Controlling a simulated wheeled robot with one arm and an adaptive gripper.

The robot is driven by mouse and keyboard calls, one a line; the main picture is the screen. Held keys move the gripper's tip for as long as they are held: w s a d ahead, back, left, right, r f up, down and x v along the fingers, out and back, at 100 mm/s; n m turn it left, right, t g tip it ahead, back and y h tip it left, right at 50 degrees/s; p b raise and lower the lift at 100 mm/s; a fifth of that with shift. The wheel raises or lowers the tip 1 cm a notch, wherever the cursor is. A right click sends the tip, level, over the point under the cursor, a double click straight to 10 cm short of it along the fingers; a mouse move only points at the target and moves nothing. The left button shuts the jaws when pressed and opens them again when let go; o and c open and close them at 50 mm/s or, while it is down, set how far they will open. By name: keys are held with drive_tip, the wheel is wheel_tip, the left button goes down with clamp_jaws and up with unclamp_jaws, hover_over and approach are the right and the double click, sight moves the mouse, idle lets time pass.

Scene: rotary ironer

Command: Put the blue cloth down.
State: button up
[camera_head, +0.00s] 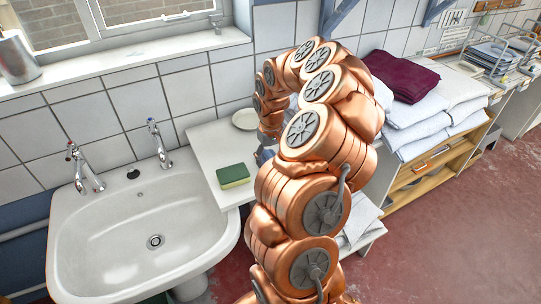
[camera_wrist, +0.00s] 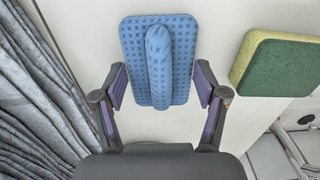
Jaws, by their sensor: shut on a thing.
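The blue cloth (camera_wrist: 132,50) is in the wrist view, a textured flat piece with a thick raised roll down its middle. It lies between the two fingers of my gripper (camera_wrist: 160,86), which is shut on it at its left and right sides. A pale flat surface shows behind the cloth; I cannot tell whether the cloth touches it. In the head view my arm hides the cloth and most of the gripper, over the right part of the white counter (camera_head: 208,150).
A green and yellow sponge (camera_head: 235,175) lies on the counter; it also shows in the wrist view (camera_wrist: 280,65). A white dish (camera_head: 245,119) is behind it. A sink (camera_head: 140,225) is left. Folded towels (camera_head: 430,105) and a dark red cloth (camera_head: 402,75) are right. Grey pleated fabric (camera_wrist: 35,100) hangs close by.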

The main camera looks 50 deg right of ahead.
sight(271, 156)
drive_tip(key=shift+f, duration=0.15)
drive_tip(key=o, duration=1)
drive_tip(key=shift+r+b, duration=1.5)
drive_tip(key=shift+r, duration=4.75)
